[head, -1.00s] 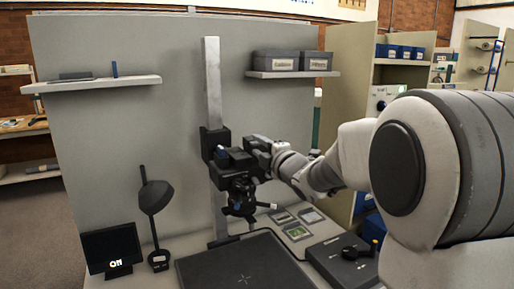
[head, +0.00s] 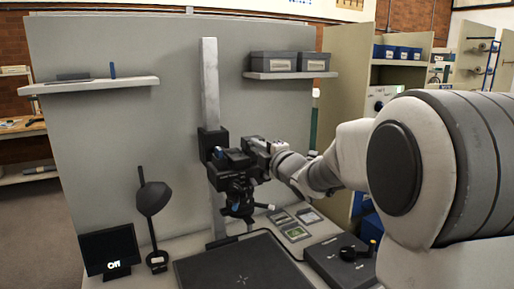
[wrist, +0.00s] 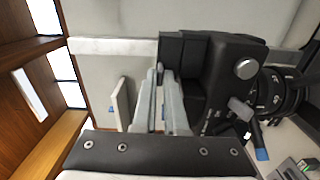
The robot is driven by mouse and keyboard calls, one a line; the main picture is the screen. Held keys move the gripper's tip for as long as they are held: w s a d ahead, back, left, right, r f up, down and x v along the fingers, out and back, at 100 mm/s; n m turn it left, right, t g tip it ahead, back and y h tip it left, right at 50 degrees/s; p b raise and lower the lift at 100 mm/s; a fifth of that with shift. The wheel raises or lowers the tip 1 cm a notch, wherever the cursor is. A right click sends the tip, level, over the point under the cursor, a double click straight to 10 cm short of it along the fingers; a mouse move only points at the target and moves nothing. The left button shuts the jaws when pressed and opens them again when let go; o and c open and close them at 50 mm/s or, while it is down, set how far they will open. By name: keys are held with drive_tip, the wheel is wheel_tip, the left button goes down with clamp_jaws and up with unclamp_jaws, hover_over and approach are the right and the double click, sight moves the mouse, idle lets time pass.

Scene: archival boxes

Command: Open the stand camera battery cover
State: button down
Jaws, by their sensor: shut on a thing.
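The stand camera (head: 232,163) is a dark body on a carriage on the pale upright column (head: 211,90), above the desk. In the wrist view the camera (wrist: 232,75) fills the right of centre, with a round silver knob and a lens to the right. My gripper (head: 264,150) reaches it from the right in the head view. In the wrist view my gripper (wrist: 160,75) has its fingers close together at the left edge of the camera body, shut on a part there. The battery cover cannot be made out clearly; the fingers and dark body hide the gripped part.
Below the camera lie a dark mat (head: 235,268), several small cards and a dark control box (head: 345,258). A lamp (head: 153,200) and a screen (head: 110,250) stand at the left. Shelves with boxes (head: 290,61) hang on the panel behind.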

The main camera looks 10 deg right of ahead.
drive_tip(key=w+d+m+p, duration=0.1)
drive_tip(key=d+m+p, duration=0.3)
drive_tip(key=m, duration=0.6)
drive_tip(key=w+d+r+m+p, duration=0.1)
drive_tip(key=d+m+p, duration=0.3)
drive_tip(key=m+p, duration=0.4)
drive_tip(key=shift+w+r+m, duration=0.25)
drive_tip(key=shift+m, duration=0.85)
drive_tip(key=c, duration=1)
unclamp_jaws()
drive_tip(key=shift+o, duration=0.2)
drive_tip(key=shift+s, duration=0.1)
drive_tip(key=v, duration=1.7)
